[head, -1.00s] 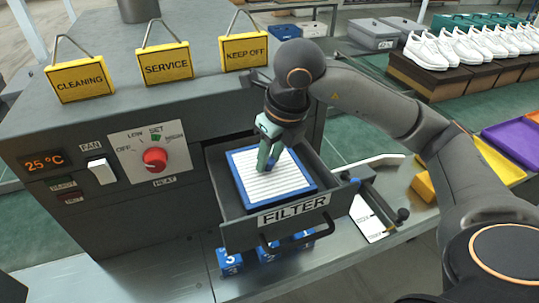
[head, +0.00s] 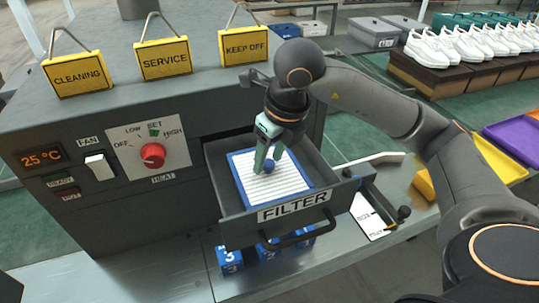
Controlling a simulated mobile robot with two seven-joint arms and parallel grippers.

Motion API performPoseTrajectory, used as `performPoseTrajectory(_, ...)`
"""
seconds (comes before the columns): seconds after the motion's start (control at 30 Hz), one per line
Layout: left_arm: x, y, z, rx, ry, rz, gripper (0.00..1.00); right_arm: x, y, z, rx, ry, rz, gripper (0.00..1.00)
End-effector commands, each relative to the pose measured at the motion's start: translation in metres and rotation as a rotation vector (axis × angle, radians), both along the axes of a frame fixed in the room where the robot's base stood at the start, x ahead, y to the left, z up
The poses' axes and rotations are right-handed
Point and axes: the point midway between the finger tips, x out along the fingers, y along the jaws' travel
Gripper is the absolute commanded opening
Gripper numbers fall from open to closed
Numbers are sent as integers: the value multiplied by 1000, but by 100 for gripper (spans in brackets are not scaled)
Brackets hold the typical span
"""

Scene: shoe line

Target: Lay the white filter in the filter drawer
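The white filter (head: 286,185), a pleated white panel with a blue frame and a small blue knob (head: 269,166), lies inside the pulled-out filter drawer (head: 239,231). It looks flat within the drawer walls. My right gripper (head: 269,160) is over the filter, its green fingers spread apart around the knob, with a visible gap. Whether either finger touches the knob is hard to tell. My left gripper is not in view.
The grey machine has a red heat dial (head: 153,156) and a white fan switch (head: 99,167). Three yellow signs, including the service sign (head: 165,58), stand on top. Blue numbered blocks (head: 229,260) sit below the drawer. White shoes (head: 429,50) line the back right.

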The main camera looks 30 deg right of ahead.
Motion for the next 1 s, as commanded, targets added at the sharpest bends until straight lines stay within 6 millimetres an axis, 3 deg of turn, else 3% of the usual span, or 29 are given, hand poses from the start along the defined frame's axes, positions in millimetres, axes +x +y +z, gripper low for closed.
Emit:
performPoseTrajectory(0.13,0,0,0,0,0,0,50,0,0,0,0,0,0,68)
performPoseTrajectory(0.47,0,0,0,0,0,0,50,-1,0,5,0,-1,0,68)
performPoseTrajectory(0.73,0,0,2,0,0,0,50,-13,-2,53,1,-8,2,68)
performPoseTrajectory(1.0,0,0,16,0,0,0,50,-27,-5,103,-1,-4,-2,68)
